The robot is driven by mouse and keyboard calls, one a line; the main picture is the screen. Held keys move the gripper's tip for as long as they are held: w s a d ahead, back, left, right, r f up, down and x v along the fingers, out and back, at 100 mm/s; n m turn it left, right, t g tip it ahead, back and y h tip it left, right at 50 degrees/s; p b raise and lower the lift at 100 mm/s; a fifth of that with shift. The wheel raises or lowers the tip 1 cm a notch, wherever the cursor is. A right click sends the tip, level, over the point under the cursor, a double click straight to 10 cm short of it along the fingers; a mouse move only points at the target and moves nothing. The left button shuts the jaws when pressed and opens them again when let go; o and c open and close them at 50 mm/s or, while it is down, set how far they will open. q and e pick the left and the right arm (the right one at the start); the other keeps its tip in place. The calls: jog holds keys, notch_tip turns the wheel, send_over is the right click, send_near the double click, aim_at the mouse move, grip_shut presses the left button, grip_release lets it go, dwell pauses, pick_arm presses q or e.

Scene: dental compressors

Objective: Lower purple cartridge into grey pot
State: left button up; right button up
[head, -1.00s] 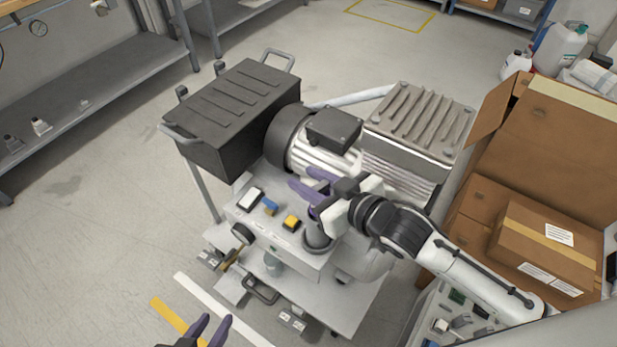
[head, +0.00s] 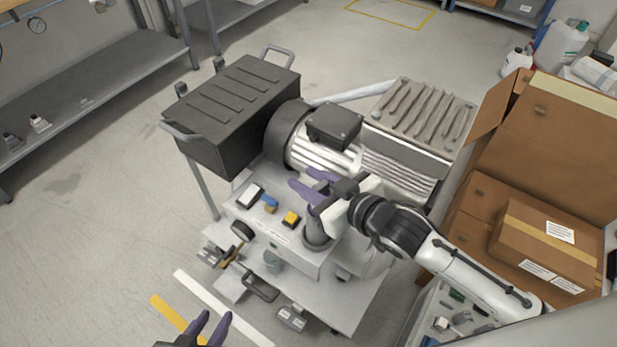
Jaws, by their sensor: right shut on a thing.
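The purple cartridge (head: 315,213) shows as a small upright purple patch just under my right gripper, at the mouth of the grey pot (head: 316,240). The pot stands on the front right part of the machine's pale top. My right gripper (head: 302,178) is above the pot with its dark purple fingers pointing left, shut on the cartridge. Fingers and hand hide most of the cartridge, and I cannot tell how deep its lower end sits. My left gripper (head: 210,327) is at the bottom edge, open and empty, away from the machine.
A silver motor (head: 320,155) and a ribbed grey block (head: 420,112) stand behind the pot. A black box (head: 230,105) is at the back left. Yellow (head: 291,218) and blue (head: 270,203) parts sit left of the pot. Cardboard boxes (head: 548,240) stand right. Floor at left is clear.

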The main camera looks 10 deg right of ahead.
pick_arm(q)
jog(key=shift+f+b, duration=0.3)
jog(key=shift+f, duration=0.05)
pick_arm(e)
jog(key=shift+f, duration=0.65)
